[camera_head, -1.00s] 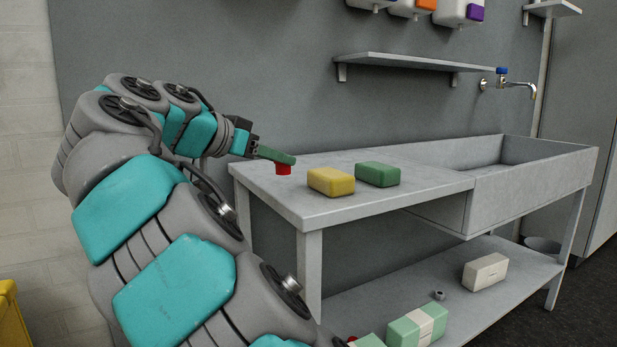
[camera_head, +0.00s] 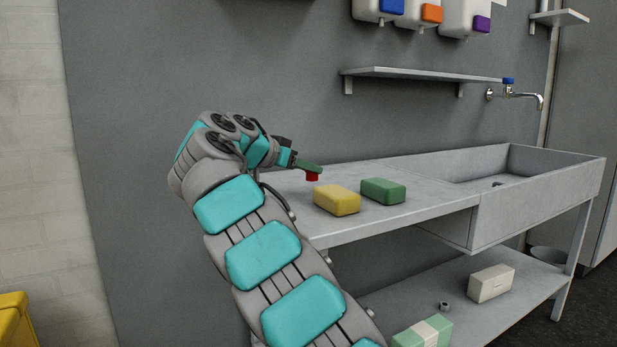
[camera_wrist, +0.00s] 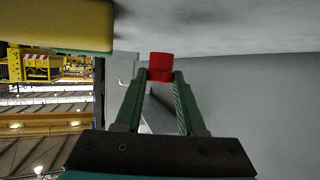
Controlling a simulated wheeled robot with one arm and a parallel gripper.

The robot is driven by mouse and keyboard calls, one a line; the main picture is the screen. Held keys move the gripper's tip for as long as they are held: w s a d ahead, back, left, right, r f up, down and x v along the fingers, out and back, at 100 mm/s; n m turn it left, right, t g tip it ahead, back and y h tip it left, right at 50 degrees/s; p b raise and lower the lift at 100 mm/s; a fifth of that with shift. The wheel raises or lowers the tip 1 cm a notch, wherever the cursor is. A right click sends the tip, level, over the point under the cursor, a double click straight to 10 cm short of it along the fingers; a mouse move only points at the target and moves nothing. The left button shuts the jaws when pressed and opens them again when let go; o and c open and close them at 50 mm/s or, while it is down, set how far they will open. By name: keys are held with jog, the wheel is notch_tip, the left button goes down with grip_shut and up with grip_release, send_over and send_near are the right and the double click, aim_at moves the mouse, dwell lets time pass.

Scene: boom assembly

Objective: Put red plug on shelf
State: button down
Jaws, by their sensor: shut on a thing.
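The red plug (camera_head: 312,177) is held at the tips of my gripper's green fingers, beside the yellow block near the left end of the sink bench. In the wrist view the red plug (camera_wrist: 161,66) sits between the two fingertips. My gripper (camera_head: 310,168) is shut on it. In the head view I cannot tell whether the plug touches the bench top. A long grey wall shelf (camera_head: 420,74) hangs above the bench, higher than my gripper, and its top looks bare. The bench also has a lower shelf (camera_head: 520,288).
A yellow block (camera_head: 337,200) and a green block (camera_head: 383,191) lie on the bench top (camera_head: 425,200). A white box (camera_head: 491,283), a small nut (camera_head: 444,306) and a green-white pack (camera_head: 422,334) lie on the lower shelf. A tap (camera_head: 520,95) is right of the wall shelf.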

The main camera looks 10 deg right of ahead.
aim_at(308, 180)
jog(key=shift+w+d+f, duration=0.15)
jog(key=shift+w+d, duration=0.15)
jog(key=shift+w, duration=0.2)
jog(key=shift+w+d+f, duration=0.1)
jog(key=shift+f, duration=1.45)
jog(key=shift+f, duration=0.1)
jog(key=shift+f+b, duration=0.1)
jog(key=shift+b, duration=0.25)
jog(key=c, duration=0.5)
grip_release()
jog(key=shift+p, duration=0.3)
